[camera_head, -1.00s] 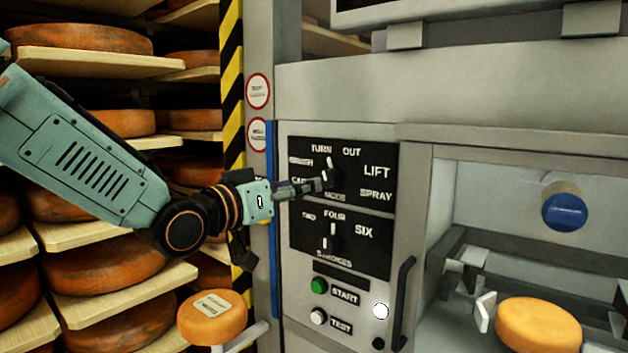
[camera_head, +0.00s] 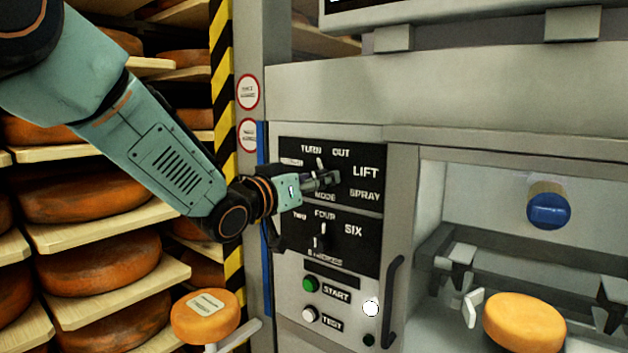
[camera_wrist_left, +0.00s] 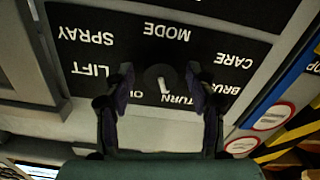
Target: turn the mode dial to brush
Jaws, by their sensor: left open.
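The black mode dial (camera_wrist_left: 155,75) sits on the upper black panel (camera_head: 360,150), with a white pointer mark. In the left wrist view, where the labels appear upside down, the mark points toward the TURN label (camera_wrist_left: 178,98). The BRUSH label (camera_wrist_left: 220,105) is beside TURN, and also shows small in the head view (camera_head: 291,162). My left gripper (camera_wrist_left: 160,82) is open, with one finger on each side of the dial; I cannot tell if they touch it. In the head view the fingers (camera_head: 325,180) partly cover the dial. My right gripper is not in view.
Below is a second dial (camera_head: 321,237) labelled TWO, FOUR, SIX, then a green START button (camera_head: 310,284) and white TEST button (camera_head: 309,314). A dark handle (camera_head: 393,300) stands to the right. A cheese wheel (camera_head: 205,316) sits on a support at lower left.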

